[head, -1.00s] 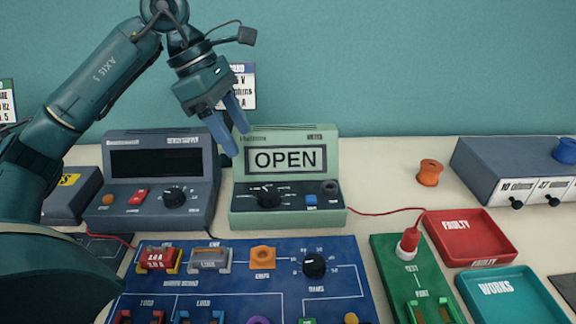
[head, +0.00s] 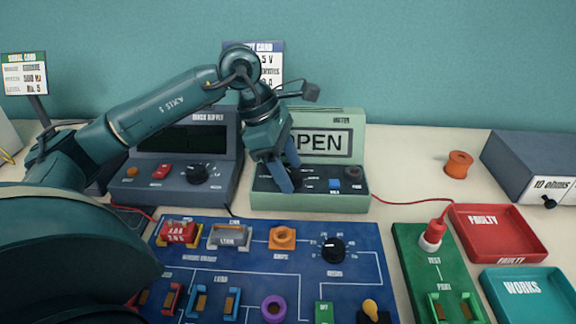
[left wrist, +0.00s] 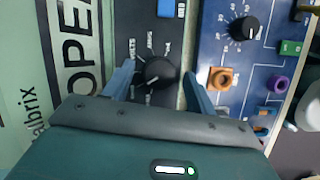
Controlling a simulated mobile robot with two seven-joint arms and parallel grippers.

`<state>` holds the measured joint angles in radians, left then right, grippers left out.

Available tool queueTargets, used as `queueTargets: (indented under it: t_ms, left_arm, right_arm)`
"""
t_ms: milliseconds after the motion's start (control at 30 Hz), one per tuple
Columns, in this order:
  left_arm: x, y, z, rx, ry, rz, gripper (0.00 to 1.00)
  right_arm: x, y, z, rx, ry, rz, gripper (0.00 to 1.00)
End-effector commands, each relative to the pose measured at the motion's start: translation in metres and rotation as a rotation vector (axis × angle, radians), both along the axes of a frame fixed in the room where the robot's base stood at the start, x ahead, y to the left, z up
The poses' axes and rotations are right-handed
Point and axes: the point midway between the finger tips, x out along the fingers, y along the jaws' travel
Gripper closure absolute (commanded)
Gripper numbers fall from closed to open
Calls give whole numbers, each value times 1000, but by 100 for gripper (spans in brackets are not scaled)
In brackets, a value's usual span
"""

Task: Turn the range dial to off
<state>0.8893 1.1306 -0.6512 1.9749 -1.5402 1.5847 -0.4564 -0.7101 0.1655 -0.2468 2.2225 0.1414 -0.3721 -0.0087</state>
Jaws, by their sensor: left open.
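The range dial is a black round knob on the green meter (head: 352,180), whose display reads OPEN, partly covered by my arm. In the left wrist view the dial (left wrist: 160,72) lies between my two blue fingers, with small white labels around it. Which label it points to is too small to tell. My left gripper (head: 291,178) is open, its fingers reaching down at the meter's front panel, one on each side of the dial. Whether they touch it I cannot tell. In the head view the fingers mostly hide the dial. My right gripper is not in view.
The grey bench supply (head: 222,165) stands just left of the meter. The blue circuit board (head: 255,238) with its own black knob (head: 332,249) lies in front. A blue button (head: 334,184) sits right of the dial. An orange spool (head: 459,164) and red tray (head: 490,238) are to the right.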

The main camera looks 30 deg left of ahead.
Motion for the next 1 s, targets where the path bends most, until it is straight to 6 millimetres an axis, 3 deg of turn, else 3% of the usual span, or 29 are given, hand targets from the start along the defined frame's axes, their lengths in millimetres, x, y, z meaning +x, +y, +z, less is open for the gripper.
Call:
queueTargets:
  t_ms: [267,800,1000]
  left_arm:
    - [0,-1,-1,-1,0,0,44]
    - [0,-1,-1,-1,0,0,87]
    - [0,-1,-1,-1,0,-18,87]
  right_arm:
    - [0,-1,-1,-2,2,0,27]
    - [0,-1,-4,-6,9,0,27]
    - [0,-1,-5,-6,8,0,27]
